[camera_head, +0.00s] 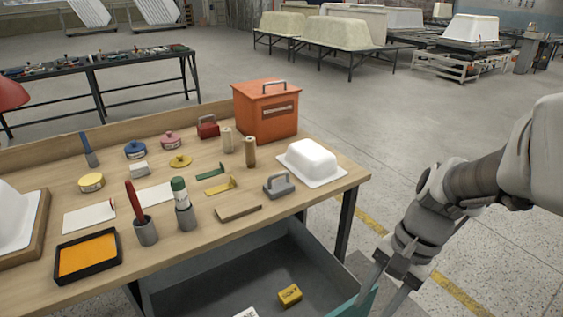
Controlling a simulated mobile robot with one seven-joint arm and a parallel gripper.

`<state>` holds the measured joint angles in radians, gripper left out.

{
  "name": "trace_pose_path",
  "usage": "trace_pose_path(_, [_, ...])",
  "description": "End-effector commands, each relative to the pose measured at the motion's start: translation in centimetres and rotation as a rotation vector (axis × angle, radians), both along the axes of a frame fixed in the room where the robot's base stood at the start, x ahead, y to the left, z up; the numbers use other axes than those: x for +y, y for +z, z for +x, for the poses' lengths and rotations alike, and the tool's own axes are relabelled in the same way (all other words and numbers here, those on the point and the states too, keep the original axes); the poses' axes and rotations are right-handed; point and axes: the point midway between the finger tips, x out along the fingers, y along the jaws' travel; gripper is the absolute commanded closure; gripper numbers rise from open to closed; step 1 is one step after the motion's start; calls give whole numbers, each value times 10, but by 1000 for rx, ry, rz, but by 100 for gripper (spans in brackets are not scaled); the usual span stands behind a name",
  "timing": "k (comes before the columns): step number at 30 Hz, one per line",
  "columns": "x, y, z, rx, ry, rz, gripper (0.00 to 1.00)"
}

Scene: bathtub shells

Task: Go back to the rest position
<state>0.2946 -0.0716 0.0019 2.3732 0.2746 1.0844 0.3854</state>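My gripper (376,301) hangs at the lower right, beyond the right end of the wooden workbench (318,205), pointing down. My grey arm comes in from the right edge. The gripper is beside the right rim of a large grey bin (230,285) under the bench front.
The bench holds an orange box (265,112), a white tub model (310,160), a grey-handled tool (279,185), an orange pad tray (87,257) and several small tools. A yellow box (290,294) lies in the bin. Open floor (400,130) lies behind the bench.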

Motion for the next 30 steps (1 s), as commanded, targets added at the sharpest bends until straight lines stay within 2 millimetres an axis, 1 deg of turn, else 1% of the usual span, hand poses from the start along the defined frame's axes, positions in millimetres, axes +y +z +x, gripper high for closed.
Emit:
trace_pose_path(1, [2, 11, 0, -65, 66, -31, 55])
trace_pose_path(9, [8, 61, -2, -386, 418, -208, 55])
trace_pose_path(18, [15, 106, -12, -666, 709, -384, 55])
trace_pose_path(21, [17, 120, -16, -740, 782, -436, 55])
trace_pose_path(22, [16, 135, -14, -728, 775, -429, 55])
trace_pose_path(26, [16, 162, -14, -722, 770, -426, 55])
trace_pose_path(30, [16, 195, -14, -722, 769, -425, 55])
